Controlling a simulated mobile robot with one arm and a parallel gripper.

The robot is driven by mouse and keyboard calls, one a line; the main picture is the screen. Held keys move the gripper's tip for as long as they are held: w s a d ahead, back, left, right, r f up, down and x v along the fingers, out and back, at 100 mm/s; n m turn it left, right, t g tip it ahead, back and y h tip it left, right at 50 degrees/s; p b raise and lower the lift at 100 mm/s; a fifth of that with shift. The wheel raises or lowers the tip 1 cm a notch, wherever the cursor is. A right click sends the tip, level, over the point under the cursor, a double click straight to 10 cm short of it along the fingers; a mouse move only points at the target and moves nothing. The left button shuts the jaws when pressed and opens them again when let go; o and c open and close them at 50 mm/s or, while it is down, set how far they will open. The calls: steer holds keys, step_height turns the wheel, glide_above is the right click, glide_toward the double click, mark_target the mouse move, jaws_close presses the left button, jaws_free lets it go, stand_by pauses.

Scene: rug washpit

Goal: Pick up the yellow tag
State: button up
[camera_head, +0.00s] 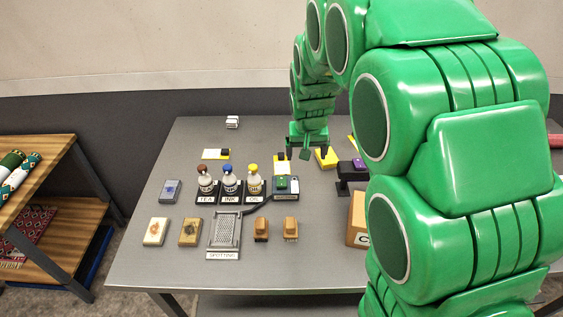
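Several yellow items lie near the back of the grey table, and I cannot tell for sure which is the tag. A small bright yellow piece (326,158) lies just right of my gripper. A yellow-and-white card (281,164) lies just left of and nearer than my gripper.
On the grey table (140,265) stand bottles (229,182) in labelled black holders, a spotting tray (224,232), brushes (261,229) and sample blocks (155,232). A black stand (343,174) with a purple item and a cardboard box (356,220) are partly hidden by my arm. A wooden shelf (60,148) stands left.

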steer(key=t, duration=0.2)
glide_toward(281, 157)
steer(key=shift+x, duration=4.35)
steer(key=c, duration=1.1)
